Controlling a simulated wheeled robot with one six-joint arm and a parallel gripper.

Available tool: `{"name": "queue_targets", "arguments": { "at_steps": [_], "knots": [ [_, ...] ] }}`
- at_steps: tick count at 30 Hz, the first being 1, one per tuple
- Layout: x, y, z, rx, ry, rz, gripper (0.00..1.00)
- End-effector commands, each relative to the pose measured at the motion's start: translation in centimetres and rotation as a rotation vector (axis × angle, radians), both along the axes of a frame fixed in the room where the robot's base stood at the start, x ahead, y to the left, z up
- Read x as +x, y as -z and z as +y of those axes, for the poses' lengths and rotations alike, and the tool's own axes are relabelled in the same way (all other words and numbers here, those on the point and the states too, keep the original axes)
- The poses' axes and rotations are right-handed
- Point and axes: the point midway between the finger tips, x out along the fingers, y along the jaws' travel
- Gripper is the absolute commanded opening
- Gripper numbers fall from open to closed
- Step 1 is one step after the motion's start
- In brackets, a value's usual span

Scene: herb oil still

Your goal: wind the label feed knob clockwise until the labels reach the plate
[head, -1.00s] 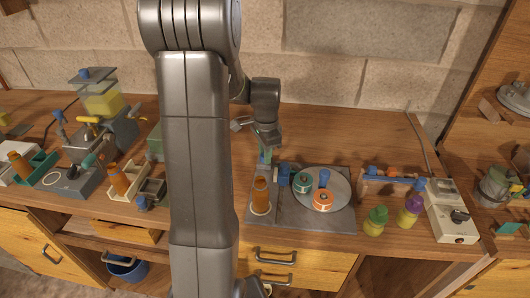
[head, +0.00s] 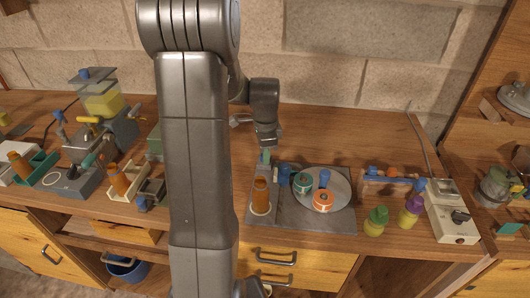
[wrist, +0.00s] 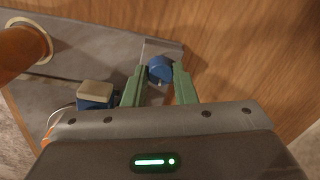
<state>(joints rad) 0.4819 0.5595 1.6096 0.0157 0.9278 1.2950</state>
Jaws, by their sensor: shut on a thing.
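The label feed knob (wrist: 160,69) is a small blue round piece at the edge of a grey base plate (wrist: 60,40). My gripper (wrist: 159,84) has its two green fingers on either side of the knob and is shut on it. In the head view my gripper (head: 265,157) points down at the back left corner of the grey base plate (head: 290,216); the knob is hidden there. A teal-and-white roll (head: 303,183) and an orange-and-white roll (head: 323,201) sit at a pale round disc (head: 341,191). I cannot make out where the labels' end lies.
An orange-brown bottle (head: 260,195) stands on the base plate in front of my gripper. A blue block with a beige top (wrist: 95,93) is close beside the fingers. Green (head: 375,222) and purple (head: 411,210) bottles stand right. The bench behind the plate is clear.

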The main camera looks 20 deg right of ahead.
Motion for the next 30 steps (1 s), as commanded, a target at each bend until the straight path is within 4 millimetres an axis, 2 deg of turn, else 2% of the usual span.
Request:
{"name": "queue_targets", "arguments": {
  "at_steps": [1, 4, 12, 16, 20, 30],
  "knots": [
    [0.1, -0.2, -0.1, -0.003, -0.001, -0.004, 0.28],
    [0.1, -0.1, -0.1, -0.003, -0.001, -0.003, 0.46],
    [0.0, -0.1, 0.0, -0.001, -0.001, -0.002, 0.46],
    [0.1, -1.0, -0.1, -0.002, -0.001, -0.005, 0.46],
    [0.0, -3.1, 0.0, -0.003, -0.001, -0.006, 0.46],
    [-0.4, -10.7, 0.0, -0.003, -0.001, -0.005, 0.46]
  ]
}}
